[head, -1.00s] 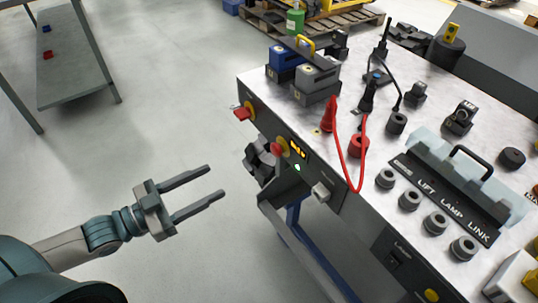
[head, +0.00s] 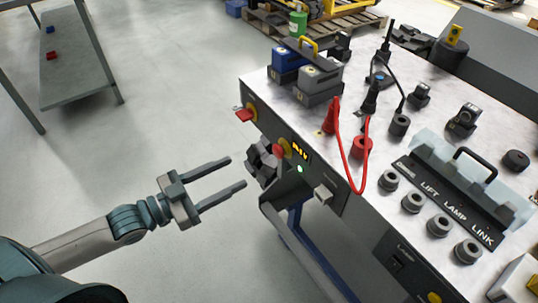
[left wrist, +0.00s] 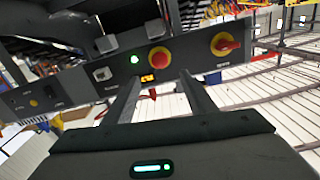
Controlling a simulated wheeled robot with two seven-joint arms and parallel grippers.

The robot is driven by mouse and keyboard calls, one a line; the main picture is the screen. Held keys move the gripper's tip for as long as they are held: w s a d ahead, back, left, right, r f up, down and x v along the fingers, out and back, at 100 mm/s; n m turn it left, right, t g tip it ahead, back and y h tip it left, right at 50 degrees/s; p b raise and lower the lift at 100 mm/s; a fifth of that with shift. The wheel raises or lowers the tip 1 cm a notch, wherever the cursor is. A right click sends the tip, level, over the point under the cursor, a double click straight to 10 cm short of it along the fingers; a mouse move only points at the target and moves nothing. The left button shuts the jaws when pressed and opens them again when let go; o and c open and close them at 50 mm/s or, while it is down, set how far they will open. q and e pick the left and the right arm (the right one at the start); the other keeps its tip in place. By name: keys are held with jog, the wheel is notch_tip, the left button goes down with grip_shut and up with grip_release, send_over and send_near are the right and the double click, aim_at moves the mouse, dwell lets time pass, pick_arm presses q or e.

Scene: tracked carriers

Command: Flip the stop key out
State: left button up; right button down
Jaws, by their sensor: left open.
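A red key on a yellow disc (head: 245,113) sticks out of the panel's front face near its far left corner. In the left wrist view the red key (left wrist: 226,44) lies across its yellow disc, right of a red round button (left wrist: 159,59) on yellow. That button (head: 280,151) also shows in the head view, nearer to me than the key. My left gripper (head: 237,171) is open and empty, in the air left of the panel front, apart from it. In the left wrist view my fingers (left wrist: 158,80) point at the panel around the amber display. My right gripper is not seen.
A green lamp (head: 299,169) and an amber display (head: 299,150) sit beside the button. A dark bracket (head: 262,163) juts from the front close to my fingertips.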

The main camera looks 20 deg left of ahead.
aim_at(276, 152)
pick_arm(q)
jog(key=x, duration=1)
jog(key=shift+x, duration=1)
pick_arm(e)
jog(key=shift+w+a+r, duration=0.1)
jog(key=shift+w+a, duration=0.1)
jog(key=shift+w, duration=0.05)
